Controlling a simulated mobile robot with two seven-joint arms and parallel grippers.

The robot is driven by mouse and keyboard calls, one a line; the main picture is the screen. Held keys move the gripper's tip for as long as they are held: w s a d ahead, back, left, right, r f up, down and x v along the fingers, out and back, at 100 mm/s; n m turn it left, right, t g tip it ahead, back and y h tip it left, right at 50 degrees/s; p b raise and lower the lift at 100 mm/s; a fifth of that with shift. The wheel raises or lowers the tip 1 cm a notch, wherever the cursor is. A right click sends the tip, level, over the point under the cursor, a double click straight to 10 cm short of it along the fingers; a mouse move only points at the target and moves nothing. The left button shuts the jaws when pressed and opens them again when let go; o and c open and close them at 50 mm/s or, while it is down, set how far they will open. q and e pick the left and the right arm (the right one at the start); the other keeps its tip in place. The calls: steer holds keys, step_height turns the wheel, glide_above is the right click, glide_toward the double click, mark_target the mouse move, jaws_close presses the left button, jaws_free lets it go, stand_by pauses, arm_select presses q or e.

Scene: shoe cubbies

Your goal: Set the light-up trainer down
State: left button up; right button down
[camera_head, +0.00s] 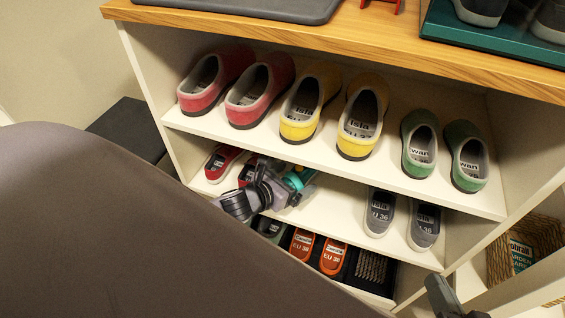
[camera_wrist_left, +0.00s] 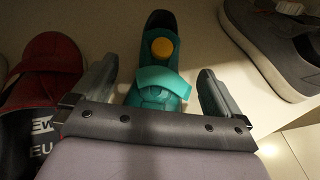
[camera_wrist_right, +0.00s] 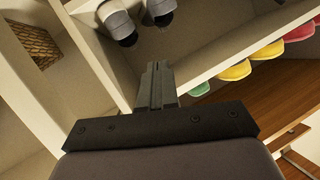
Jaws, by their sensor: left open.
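The light-up trainer is teal with a yellow disc, and it shows in the left wrist view (camera_wrist_left: 168,72). It sits on the middle shelf between red shoes and grey shoes. In the head view only a teal part (camera_head: 298,180) shows; the rest is behind my left gripper (camera_head: 284,188). My left gripper's fingers (camera_wrist_left: 156,78) are spread on either side of the trainer, with gaps visible between each finger and the shoe. My right gripper (camera_wrist_right: 157,82) is shut and empty, with its fingers together. It is low at the right in the head view (camera_head: 445,297).
Red shoes (camera_head: 222,162) stand left of the trainer, and grey shoes (camera_head: 380,212) stand right on the same shelf. Red, yellow and green shoes fill the upper shelf (camera_head: 305,148). Orange shoes (camera_head: 333,257) stand below. A wicker basket (camera_head: 540,236) is at the right.

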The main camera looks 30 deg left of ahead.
arm_select(q)
steer(key=p+v, duration=0.3)
steer(key=v, duration=0.9)
steer(key=shift+p, duration=0.3)
arm_select(e)
steer(key=d+h, duration=0.1)
steer(key=s+d+h, duration=0.1)
steer(key=d, duration=0.1)
steer(key=shift+r+n, duration=0.2)
steer(key=shift+n, duration=0.1)
arm_select(q)
steer(key=s+d+r+n+h, duration=0.1)
steer(key=d+n, duration=0.4)
steer(key=n, duration=0.6)
steer(key=s+d+r+n+g+h, duration=0.1)
steer(key=d+r+n, duration=0.3)
steer(key=n, duration=0.8)
steer(key=s+d+r+n+h, duration=0.1)
steer(key=d+r+n, duration=0.2)
steer(key=d+n, duration=0.4)
steer(key=n, duration=0.5)
steer(key=shift+s, duration=0.2)
arm_select(e)
steer(key=shift+w+r, duration=0.15)
steer(key=shift+w, duration=0.05)
arm_select(q)
steer(key=shift+r, duration=0.1)
